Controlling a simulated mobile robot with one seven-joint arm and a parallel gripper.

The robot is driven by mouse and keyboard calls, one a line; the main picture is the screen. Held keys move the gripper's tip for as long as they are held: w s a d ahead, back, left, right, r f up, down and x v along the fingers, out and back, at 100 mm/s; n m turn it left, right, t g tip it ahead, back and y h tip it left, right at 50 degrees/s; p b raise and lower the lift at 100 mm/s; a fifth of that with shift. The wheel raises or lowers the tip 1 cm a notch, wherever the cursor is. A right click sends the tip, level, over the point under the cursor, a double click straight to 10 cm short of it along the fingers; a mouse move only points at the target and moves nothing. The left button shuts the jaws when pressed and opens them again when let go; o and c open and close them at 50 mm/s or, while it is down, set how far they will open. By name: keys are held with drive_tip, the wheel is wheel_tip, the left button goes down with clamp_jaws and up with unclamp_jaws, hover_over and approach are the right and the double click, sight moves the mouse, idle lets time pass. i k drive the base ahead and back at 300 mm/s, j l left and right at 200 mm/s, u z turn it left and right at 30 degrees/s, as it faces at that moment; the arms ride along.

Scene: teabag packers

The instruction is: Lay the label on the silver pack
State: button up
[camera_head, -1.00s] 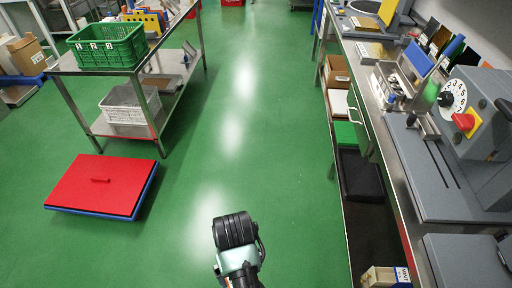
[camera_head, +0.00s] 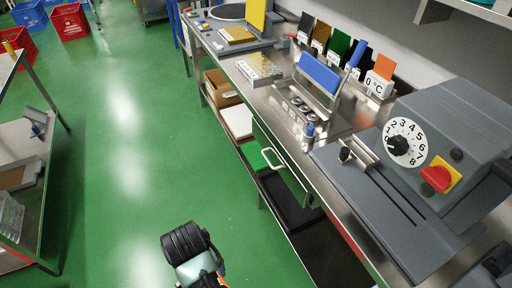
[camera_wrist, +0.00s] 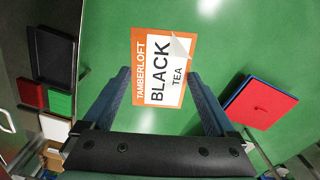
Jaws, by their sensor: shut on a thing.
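In the wrist view my gripper (camera_wrist: 158,75) is shut on the label (camera_wrist: 153,66), an orange and white card reading "TAMBERLOFT BLACK TEA". The label lies between and beyond the fingertips, and its upper right corner is curled or folded over. Green floor shows behind it. In the head view only part of my arm shows at the bottom, left of the bench; the fingers and label are out of that picture. I cannot make out a silver pack with certainty in either view.
The steel bench (camera_head: 355,122) on the right bears a grey machine with a dial (camera_head: 405,143), a blue-topped metal stand (camera_head: 319,75) and several coloured cards (camera_head: 341,47) at the back. A steel trolley (camera_head: 62,130) stands left. The green floor between is clear.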

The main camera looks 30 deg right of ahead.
sight(258, 66)
drive_tip(key=i+z, duration=0.2)
drive_tip(key=i, duration=0.45)
drive_tip(key=i+j+z, duration=0.2)
drive_tip(key=i, duration=0.45)
drive_tip(key=l, duration=0.1)
